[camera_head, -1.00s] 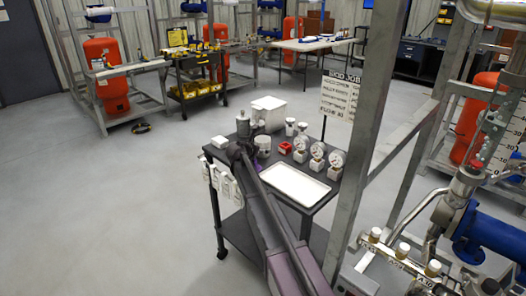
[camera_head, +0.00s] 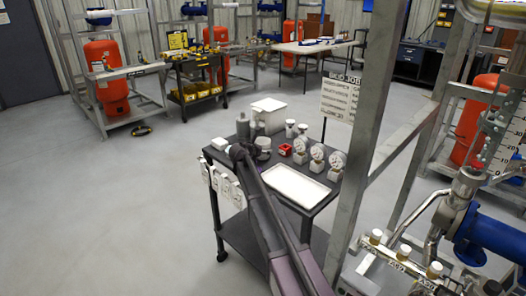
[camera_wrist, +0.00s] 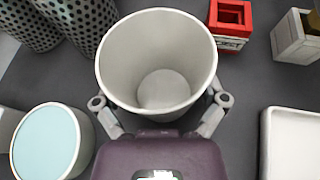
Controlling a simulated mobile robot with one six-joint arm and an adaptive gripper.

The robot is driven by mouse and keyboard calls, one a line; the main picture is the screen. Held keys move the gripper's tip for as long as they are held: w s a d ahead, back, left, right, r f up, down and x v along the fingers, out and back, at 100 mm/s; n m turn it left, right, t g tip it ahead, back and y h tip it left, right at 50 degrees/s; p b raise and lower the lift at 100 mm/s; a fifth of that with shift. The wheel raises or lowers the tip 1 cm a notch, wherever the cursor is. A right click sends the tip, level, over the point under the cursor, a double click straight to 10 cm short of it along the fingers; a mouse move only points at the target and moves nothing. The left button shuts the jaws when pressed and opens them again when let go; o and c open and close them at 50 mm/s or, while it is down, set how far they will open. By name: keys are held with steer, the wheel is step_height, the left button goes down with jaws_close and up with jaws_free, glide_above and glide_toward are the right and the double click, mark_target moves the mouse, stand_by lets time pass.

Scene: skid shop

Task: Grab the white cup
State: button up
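The white cup (camera_wrist: 158,62) stands upright and empty on the dark cart top, its open mouth toward my wrist camera. In the head view the cup (camera_head: 263,143) is near the back left of the cart, just right of my gripper (camera_head: 241,152). In the wrist view my gripper (camera_wrist: 160,108) has its fingers spread wide, one on each side of the cup's near side. The fingertips are partly hidden behind the cup, so contact is not clear.
A red box (camera_wrist: 230,18) and a gauge block (camera_wrist: 296,38) are to the right. A teal-topped round container (camera_wrist: 46,143) is at lower left. A white tray (camera_head: 296,186) lies in front; a metal post (camera_head: 370,110) rises right.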

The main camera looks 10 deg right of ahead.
steer(key=shift+r, duration=0.1)
stand_by(0.3)
step_height(320, 180, up, 10)
steer(key=p, duration=1)
